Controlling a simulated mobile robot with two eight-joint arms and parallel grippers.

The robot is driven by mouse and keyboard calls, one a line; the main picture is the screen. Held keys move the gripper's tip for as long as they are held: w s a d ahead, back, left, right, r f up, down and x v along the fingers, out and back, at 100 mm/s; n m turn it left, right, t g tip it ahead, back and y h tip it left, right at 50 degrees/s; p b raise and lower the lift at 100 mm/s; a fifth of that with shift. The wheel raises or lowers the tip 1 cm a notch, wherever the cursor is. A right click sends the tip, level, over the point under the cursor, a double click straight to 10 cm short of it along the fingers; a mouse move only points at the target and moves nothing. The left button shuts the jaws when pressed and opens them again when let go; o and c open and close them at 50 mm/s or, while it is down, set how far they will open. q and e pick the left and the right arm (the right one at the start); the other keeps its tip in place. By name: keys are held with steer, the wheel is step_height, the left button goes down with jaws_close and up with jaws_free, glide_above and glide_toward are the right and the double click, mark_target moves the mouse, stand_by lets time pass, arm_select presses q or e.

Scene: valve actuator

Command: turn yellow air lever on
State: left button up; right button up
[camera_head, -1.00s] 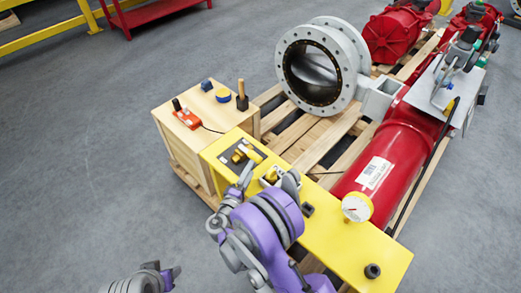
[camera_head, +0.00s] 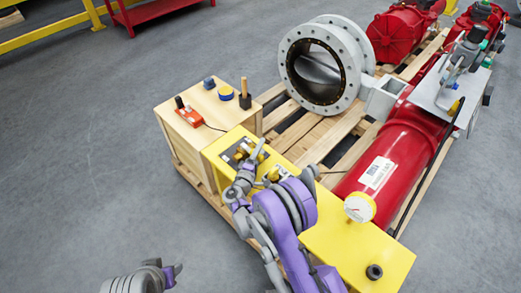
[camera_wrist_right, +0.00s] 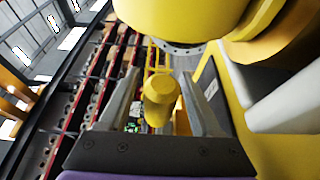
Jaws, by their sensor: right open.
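The yellow air lever (camera_head: 243,151) sits on a dark plate at the far left end of the yellow panel (camera_head: 345,245). My right gripper (camera_head: 255,158) is at that end of the panel, partly covering the lever. In the right wrist view a yellow knob-like end (camera_wrist_right: 160,98) shows between the two open fingers of my right gripper (camera_wrist_right: 158,105), with gaps on both sides; I cannot tell whether it touches either finger. A large yellow rounded part (camera_wrist_right: 180,15) is close above it. My left gripper (camera_head: 172,274) is at the bottom left, away from the panel.
A wooden box (camera_head: 185,145) with a red controller (camera_head: 188,116), tape and a wooden-handled tool stands beside the panel. A red cylinder (camera_head: 395,160), a gauge (camera_head: 359,207) and a grey valve (camera_head: 322,70) lie beyond. The floor at left is clear.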

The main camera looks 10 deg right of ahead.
jaws_close()
stand_by(0.3)
stand_by(1.1)
